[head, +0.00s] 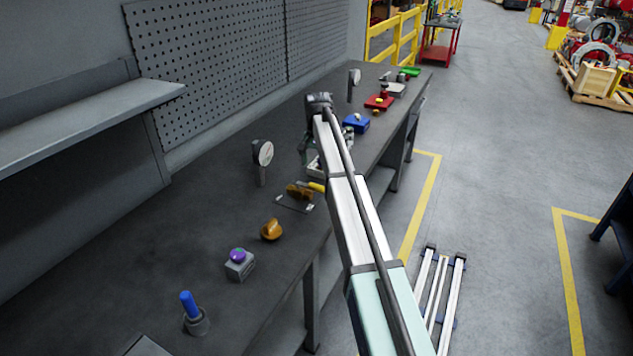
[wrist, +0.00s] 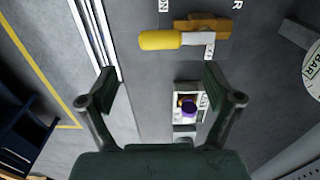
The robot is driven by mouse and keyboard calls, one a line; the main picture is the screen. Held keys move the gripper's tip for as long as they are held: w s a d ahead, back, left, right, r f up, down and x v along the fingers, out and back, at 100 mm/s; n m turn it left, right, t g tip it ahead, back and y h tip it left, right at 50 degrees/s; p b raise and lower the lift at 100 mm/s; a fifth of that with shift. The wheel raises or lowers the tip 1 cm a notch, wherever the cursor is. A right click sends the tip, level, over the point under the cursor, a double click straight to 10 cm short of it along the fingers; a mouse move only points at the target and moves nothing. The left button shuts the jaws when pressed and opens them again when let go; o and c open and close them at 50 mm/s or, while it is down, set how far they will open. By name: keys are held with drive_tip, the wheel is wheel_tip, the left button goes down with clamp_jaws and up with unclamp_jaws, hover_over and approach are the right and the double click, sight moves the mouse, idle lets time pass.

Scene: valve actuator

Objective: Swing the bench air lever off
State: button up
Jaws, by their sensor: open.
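The bench air lever has a yellow handle (wrist: 160,40) joined to a brass-coloured valve body (wrist: 208,24). In the wrist view it lies across the top, the handle pointing left. In the head view the yellow handle (head: 317,187) and brass body (head: 298,191) sit near the bench's front edge. My gripper (wrist: 160,86) is open and empty, its fingers spread wide apart. The lever shows beyond the fingertips, apart from them. In the head view my gripper (head: 310,150) is above the bench, just behind the lever, partly hidden by my arm. Label lettering is partly cut off.
A gauge (head: 263,153) stands left of the lever. An orange knob (head: 272,230), a purple button (head: 237,256) and a blue handle (head: 190,304) stand nearer the camera. The pegboard wall (head: 210,60) bounds the back.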

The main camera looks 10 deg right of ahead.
sight(317, 185)
wheel_tip(317, 185, down, 8)
drive_tip(key=shift+f+p, duration=0.1)
drive_tip(key=shift+p, duration=0.85)
drive_tip(key=c, duration=1.7)
